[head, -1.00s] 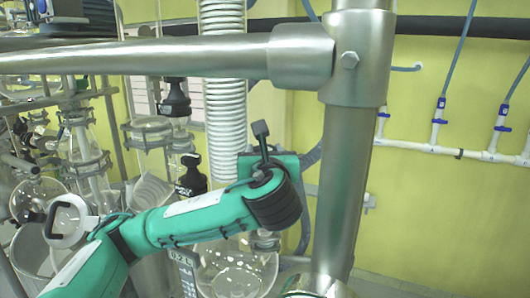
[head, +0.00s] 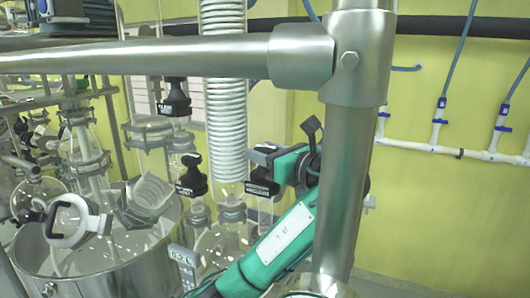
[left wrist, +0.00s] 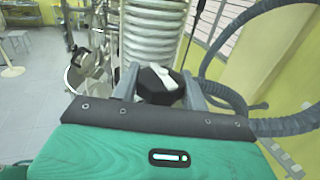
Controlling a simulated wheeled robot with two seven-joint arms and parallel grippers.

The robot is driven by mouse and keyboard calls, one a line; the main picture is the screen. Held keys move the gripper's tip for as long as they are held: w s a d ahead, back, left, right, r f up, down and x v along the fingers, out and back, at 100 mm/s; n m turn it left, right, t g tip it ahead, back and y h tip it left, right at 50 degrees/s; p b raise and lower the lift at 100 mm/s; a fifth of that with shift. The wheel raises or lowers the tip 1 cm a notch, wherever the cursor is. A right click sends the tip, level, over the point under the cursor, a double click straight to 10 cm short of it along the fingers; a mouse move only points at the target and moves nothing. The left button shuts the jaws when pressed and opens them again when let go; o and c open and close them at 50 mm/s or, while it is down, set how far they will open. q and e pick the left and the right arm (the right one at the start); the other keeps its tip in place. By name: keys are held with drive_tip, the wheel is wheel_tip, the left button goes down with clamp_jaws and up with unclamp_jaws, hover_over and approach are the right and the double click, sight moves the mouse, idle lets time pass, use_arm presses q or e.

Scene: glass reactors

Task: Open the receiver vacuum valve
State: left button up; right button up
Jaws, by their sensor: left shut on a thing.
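A black valve handle (head: 262,183) with a small pale label stands in the middle of the head view, above the glassware. I take it for the receiver vacuum valve, but its label is too small to read. My left gripper (head: 264,157) comes to it from the right and is shut on it. In the left wrist view the two grey fingers (left wrist: 160,88) stand on either side of the black handle (left wrist: 157,90), which has a pale strip on top. The valve body below the handle is mostly hidden in that view. My right gripper is not in view.
A thick steel post (head: 345,150) stands in front of my left arm and hides part of it. A steel rail (head: 150,57) crosses above. Two other black valve handles (head: 191,176) (head: 174,98) are to the left.

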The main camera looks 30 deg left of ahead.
use_arm(q)
drive_tip(key=n+g, duration=0.2)
drive_tip(key=g, duration=0.2)
drive_tip(key=n+g, duration=0.3)
drive_tip(key=g, duration=0.1)
drive_tip(key=shift+g, duration=0.3)
drive_tip(key=shift+r+n+g+h, duration=0.1)
drive_tip(key=shift+n+g+h, duration=0.45)
drive_tip(key=shift+n+g, duration=0.9)
drive_tip(key=shift+r+n+g+h, duration=0.1)
drive_tip(key=shift+n+g+h, duration=0.45)
drive_tip(key=shift+n+g, duration=0.9)
drive_tip(key=shift+g, duration=0.6)
drive_tip(key=o, duration=1)
drive_tip(key=shift+f, duration=0.1)
drive_tip(key=shift+m+t, duration=0.3)
drive_tip(key=shift+m, duration=0.1)
